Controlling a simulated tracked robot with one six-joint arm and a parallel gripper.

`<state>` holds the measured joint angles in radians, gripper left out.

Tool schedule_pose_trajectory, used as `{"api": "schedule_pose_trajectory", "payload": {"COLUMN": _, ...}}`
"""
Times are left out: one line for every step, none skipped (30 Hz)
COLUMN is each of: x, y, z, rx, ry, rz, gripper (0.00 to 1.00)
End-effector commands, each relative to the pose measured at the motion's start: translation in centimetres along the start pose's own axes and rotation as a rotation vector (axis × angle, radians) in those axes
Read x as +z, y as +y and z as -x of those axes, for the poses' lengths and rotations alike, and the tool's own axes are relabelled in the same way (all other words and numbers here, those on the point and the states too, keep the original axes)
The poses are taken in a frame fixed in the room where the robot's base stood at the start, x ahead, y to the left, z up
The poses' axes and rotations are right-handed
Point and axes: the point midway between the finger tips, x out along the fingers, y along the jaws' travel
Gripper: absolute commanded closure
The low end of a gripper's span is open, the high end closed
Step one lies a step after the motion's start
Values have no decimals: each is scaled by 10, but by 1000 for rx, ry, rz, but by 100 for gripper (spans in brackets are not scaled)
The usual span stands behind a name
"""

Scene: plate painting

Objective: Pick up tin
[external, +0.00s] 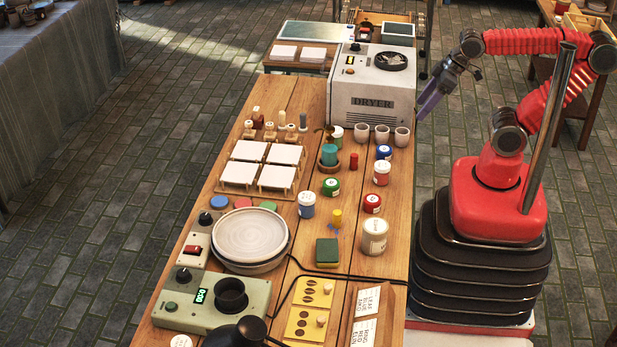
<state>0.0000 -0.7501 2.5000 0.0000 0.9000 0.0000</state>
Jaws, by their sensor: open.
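Several paint tins stand on the wooden table. The largest is a pale tin with a label (375,238) near the right edge. Smaller ones are a red-lidded tin (372,204), a taller red tin (381,173), a blue tin (384,153), a green tin (331,187), and a blue-lidded tin (306,204). I cannot tell which tin the task names. My gripper (428,103) is open and empty, with purple fingers pointing down and left. It hangs right of the dryer, away from all the tins.
A white dryer (371,86) stands at the table's back, with several pale cups (361,133) before it. White tiles (249,151) lie left. Stacked plates (250,234), a green control box (205,300) and a green sponge (327,251) are nearer. A dark cable crosses the table.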

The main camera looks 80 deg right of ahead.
Motion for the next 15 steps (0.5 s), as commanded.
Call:
{"api": "schedule_pose_trajectory", "payload": {"x": 0, "y": 0, "z": 0, "rx": -1, "ry": 0, "rz": 2, "gripper": 33}}
{"api": "schedule_pose_trajectory", "payload": {"x": 0, "y": -1, "z": 0, "rx": -2, "ry": 0, "rz": 4, "gripper": 33}}
{"api": "schedule_pose_trajectory", "payload": {"x": 0, "y": -3, "z": -1, "rx": -5, "ry": -4, "rz": 9, "gripper": 33}}
{"api": "schedule_pose_trajectory", "payload": {"x": 0, "y": -4, "z": -2, "rx": -7, "ry": -11, "rz": 13, "gripper": 33}}
{"api": "schedule_pose_trajectory", "payload": {"x": 1, "y": -6, "z": -5, "rx": -9, "ry": -18, "rz": 17, "gripper": 33}}
{"api": "schedule_pose_trajectory", "payload": {"x": 2, "y": -7, "z": -8, "rx": -12, "ry": -32, "rz": 23, "gripper": 33}}
{"api": "schedule_pose_trajectory", "payload": {"x": 3, "y": -9, "z": -12, "rx": -15, "ry": -44, "rz": 29, "gripper": 33}}
{"api": "schedule_pose_trajectory", "payload": {"x": 4, "y": -11, "z": -15, "rx": -17, "ry": -56, "rz": 35, "gripper": 33}}
{"api": "schedule_pose_trajectory", "payload": {"x": 5, "y": -14, "z": -20, "rx": -22, "ry": -75, "rz": 44, "gripper": 33}}
{"api": "schedule_pose_trajectory", "payload": {"x": 5, "y": -16, "z": -23, "rx": -24, "ry": -88, "rz": 51, "gripper": 33}}
{"api": "schedule_pose_trajectory", "payload": {"x": 4, "y": -18, "z": -27, "rx": -27, "ry": -102, "rz": 58, "gripper": 33}}
{"api": "schedule_pose_trajectory", "payload": {"x": 4, "y": -22, "z": -32, "rx": -31, "ry": -121, "rz": 68, "gripper": 33}}
{"api": "schedule_pose_trajectory", "payload": {"x": 4, "y": -24, "z": -36, "rx": -34, "ry": -135, "rz": 76, "gripper": 33}}
{"api": "schedule_pose_trajectory", "payload": {"x": 3, "y": -27, "z": -40, "rx": -37, "ry": -150, "rz": 83, "gripper": 33}}
{"api": "schedule_pose_trajectory", "payload": {"x": 2, "y": -30, "z": -44, "rx": -40, "ry": -167, "rz": 93, "gripper": 33}}
